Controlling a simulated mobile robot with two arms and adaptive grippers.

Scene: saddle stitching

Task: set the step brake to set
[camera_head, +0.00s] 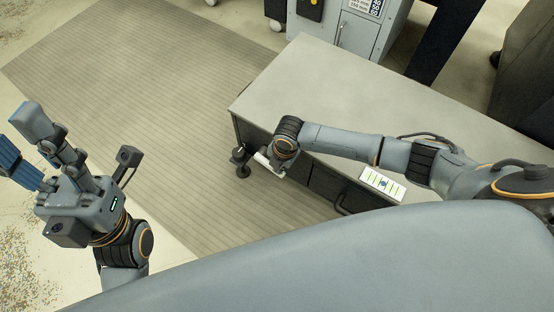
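I cannot clearly make out a step brake. A dark fitting with round feet (240,157) stands at the left lower corner of the grey-topped table (330,85); it may be a caster or the brake, but it is too small to tell. My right gripper (264,163) is just right of this fitting, beside the table's front side and seemingly apart from it. It is mostly hidden by its wrist, so its fingers cannot be judged. My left gripper (20,139) is at the far left over the floor, its fingers spread and empty.
A ribbed mat (150,80) covers open floor left of the table. A grey cabinet (357,32) with casters stands behind the table. A white card with green marks (382,184) is near the table's front edge. A dark handle (345,207) is below it.

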